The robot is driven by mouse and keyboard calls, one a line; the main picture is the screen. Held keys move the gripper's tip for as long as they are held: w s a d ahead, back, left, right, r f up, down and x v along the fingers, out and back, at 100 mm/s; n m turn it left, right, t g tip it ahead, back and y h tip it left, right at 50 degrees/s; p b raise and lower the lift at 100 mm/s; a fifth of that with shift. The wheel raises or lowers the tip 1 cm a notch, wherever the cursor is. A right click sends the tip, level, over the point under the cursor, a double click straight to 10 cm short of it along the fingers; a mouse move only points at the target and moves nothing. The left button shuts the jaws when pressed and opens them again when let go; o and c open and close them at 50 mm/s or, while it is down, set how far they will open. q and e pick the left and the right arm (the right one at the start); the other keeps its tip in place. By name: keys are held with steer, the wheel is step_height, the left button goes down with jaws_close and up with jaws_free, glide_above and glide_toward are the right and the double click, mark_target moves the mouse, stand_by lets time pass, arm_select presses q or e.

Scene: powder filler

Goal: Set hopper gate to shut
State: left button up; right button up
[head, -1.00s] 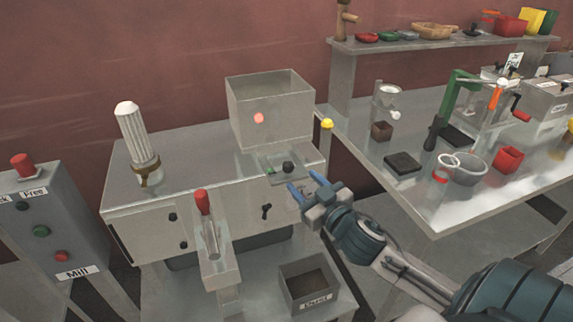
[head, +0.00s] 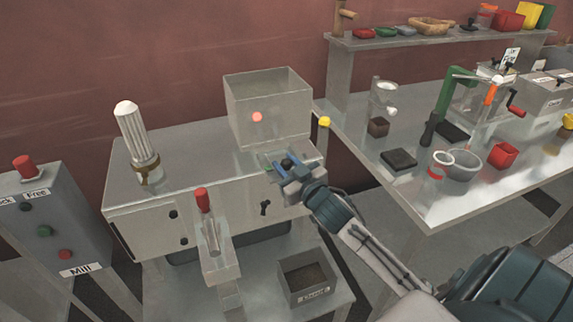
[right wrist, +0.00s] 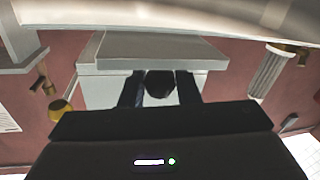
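The hopper (head: 268,112) is a grey open-topped box on the back of the filler machine (head: 185,150). At its foot is a small plate with a green mark (head: 268,168) and a black round knob (head: 287,163), which I take to be the gate's knob. My right gripper (head: 288,168) is at this knob, fingers apart. In the right wrist view the dark knob (right wrist: 160,83) lies between the two fingers, with narrow gaps at its sides. Contact with the knob cannot be made out. The gate itself is hidden. My left gripper is not in view.
A red-tipped lever (head: 203,202) stands at the machine's front, and a labelled bin (head: 307,278) is below. A yellow knob (head: 324,122) is right of the hopper. A crowded bench (head: 430,210) stands right, the Mill control box (head: 50,225) left.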

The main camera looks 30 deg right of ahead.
jaws_close()
steer(key=shift+w+d+r+p, duration=0.15)
steer(key=shift+w+p, duration=0.1)
steer(key=shift+w, duration=0.4)
steer(key=shift+w+d+p, duration=0.15)
steer(key=shift+w+p, duration=0.05)
steer(key=shift+w, duration=0.55)
steer(key=o, duration=0.7)
jaws_free()
steer(key=shift+c, duration=0.2)
